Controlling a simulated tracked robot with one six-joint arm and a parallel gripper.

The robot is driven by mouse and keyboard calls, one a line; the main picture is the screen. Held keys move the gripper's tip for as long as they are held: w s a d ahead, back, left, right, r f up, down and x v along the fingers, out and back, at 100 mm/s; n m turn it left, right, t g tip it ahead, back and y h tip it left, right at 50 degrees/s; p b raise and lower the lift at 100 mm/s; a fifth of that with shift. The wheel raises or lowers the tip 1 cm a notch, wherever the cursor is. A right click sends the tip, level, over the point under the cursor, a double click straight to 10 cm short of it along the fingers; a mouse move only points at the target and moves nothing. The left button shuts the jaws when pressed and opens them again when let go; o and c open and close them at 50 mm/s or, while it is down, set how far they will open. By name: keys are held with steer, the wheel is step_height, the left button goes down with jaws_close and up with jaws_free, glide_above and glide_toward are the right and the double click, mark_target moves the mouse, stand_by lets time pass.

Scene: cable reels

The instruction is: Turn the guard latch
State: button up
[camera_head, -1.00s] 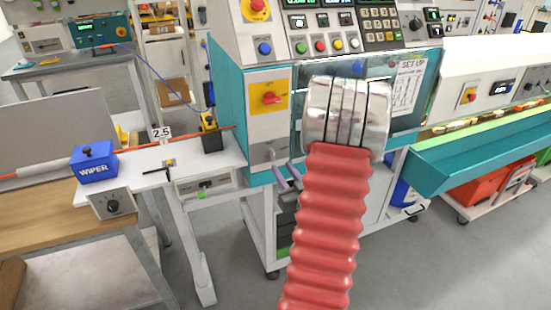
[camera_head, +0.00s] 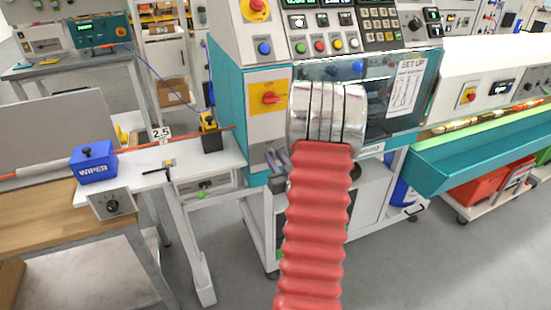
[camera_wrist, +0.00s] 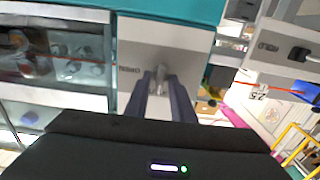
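The guard latch (camera_wrist: 158,73) is a small grey handle on a pale panel below teal trim in the wrist view, with dark lettering beside it. My gripper (camera_wrist: 161,88) has two dark fingers spread apart, one on each side of the latch in that view. No contact is visible, and the remaining depth is hard to judge. In the head view my gripper (camera_head: 277,159) is at the lower front panel of the teal and white machine, below the yellow plate with the red rotary switch (camera_head: 268,97). The latch cannot be made out clearly there, behind the fingers.
The machine's clear guard window (camera_head: 400,92) with a set-up sheet is partly behind my arm. A white bench (camera_head: 205,160) with a yellow and black device (camera_head: 210,132) and an orange cable stands close on the left. A teal trough (camera_head: 480,160) runs off to the right.

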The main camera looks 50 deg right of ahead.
steer(key=c, duration=0.5)
steer(key=shift+d, duration=0.2)
jaws_close()
steer(key=shift+a, duration=0.1)
steer(key=shift+m, duration=0.4)
steer(key=shift+s+f+m, duration=0.1)
steer(key=shift+f+m, duration=0.1)
steer(key=shift+m, duration=4.15)
steer(key=shift+s+f+m, duration=0.1)
steer(key=shift+f+m, duration=0.05)
steer(key=shift+m, duration=4.2)
